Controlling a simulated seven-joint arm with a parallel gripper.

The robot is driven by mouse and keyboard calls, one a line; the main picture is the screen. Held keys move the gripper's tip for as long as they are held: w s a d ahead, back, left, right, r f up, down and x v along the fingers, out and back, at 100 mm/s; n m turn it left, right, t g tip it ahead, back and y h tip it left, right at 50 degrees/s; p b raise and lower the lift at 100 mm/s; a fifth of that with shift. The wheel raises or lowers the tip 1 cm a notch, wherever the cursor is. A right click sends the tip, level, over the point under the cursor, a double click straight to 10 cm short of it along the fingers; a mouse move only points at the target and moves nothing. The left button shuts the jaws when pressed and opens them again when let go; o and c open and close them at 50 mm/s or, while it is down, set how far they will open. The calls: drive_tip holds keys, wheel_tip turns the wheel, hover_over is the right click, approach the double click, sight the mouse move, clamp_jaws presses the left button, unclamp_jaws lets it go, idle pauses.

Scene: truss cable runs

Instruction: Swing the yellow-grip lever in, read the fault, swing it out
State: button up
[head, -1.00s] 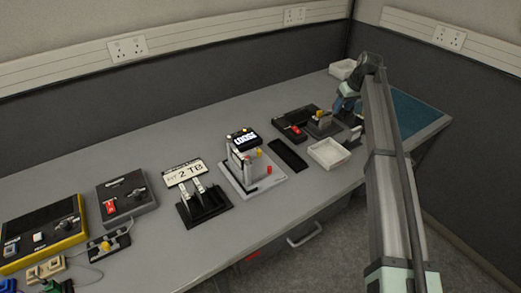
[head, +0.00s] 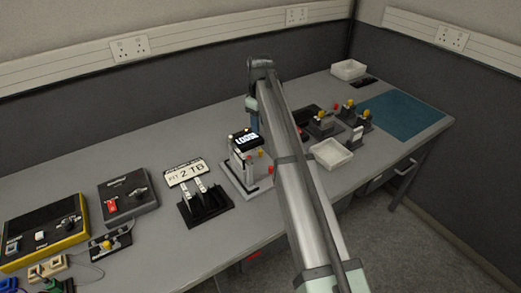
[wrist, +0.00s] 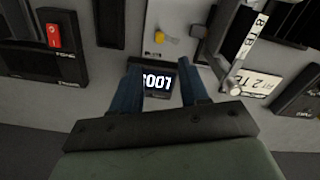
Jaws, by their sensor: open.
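A grey-and-white fixture (head: 238,178) stands mid-table with a black display (head: 245,141) on top that reads "LOOSE" in white. In the wrist view, the display (wrist: 158,82) shows between my fingers, its text inverted and partly cut off. A yellow grip (wrist: 160,38) shows just beyond my fingertips in the wrist view, over the pale plate. In the head view it is small and close to my arm. My gripper (wrist: 160,65) is open, with nothing held. In the head view my gripper (head: 254,118) is just behind the display, its fingertips partly hidden.
The "2 TB" sign stand (head: 205,200) is left of the fixture. A grey box with a red switch (head: 127,197) and a yellow-edged panel (head: 42,232) stand farther left. Yellow-knobbed units (head: 322,122), a white tray (head: 331,153) and a blue mat (head: 405,115) are right.

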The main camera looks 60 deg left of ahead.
wheel_tip(320, 180, down, 13)
drive_tip(key=shift+w+r, duration=0.1)
drive_tip(key=shift+r, duration=0.1)
idle(0.3)
drive_tip(key=shift+c, duration=0.2)
clamp_jaws()
